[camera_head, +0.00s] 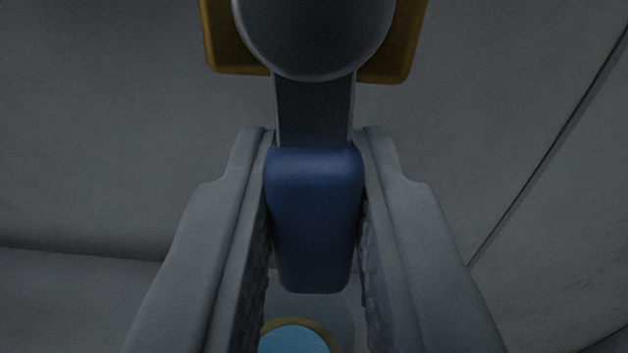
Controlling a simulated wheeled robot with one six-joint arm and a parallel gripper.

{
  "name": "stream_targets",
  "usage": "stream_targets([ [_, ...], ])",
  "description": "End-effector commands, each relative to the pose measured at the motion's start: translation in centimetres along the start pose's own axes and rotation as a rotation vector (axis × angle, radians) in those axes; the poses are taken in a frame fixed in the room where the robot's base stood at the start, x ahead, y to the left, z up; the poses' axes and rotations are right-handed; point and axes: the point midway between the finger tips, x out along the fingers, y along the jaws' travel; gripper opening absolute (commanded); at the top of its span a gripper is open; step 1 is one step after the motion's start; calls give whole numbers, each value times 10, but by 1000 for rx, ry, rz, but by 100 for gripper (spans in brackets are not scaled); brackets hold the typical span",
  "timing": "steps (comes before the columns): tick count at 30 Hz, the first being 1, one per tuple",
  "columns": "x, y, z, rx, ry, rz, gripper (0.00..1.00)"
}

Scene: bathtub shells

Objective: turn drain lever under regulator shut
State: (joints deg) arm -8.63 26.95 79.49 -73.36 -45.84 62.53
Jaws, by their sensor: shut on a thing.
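The drain lever has a blue handle (314,215) on a dark grey stem (314,112). The stem comes down from a round grey hub (314,35) at the top of the view, and the handle points down toward me. My gripper (314,165) has one finger on each side of the blue handle and is shut on it. The hub's top is cut off by the frame edge. The regulator cannot be made out for certain.
A yellow-brown plate (390,45) lies behind the hub. Below the handle is a light blue disc (294,341) with a yellow rim, partly hidden. Grey wall (120,150) surrounds these, with a dark seam (550,165) at the right.

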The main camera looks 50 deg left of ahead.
Motion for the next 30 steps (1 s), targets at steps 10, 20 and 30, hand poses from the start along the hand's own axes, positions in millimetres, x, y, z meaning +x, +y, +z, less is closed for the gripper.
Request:
stream_targets([
  [10,0,12,-2,-271,0,0,0],
  [20,0,24,-7,-586,0,0,0],
  [30,0,34,-16,-909,0,0,0],
])
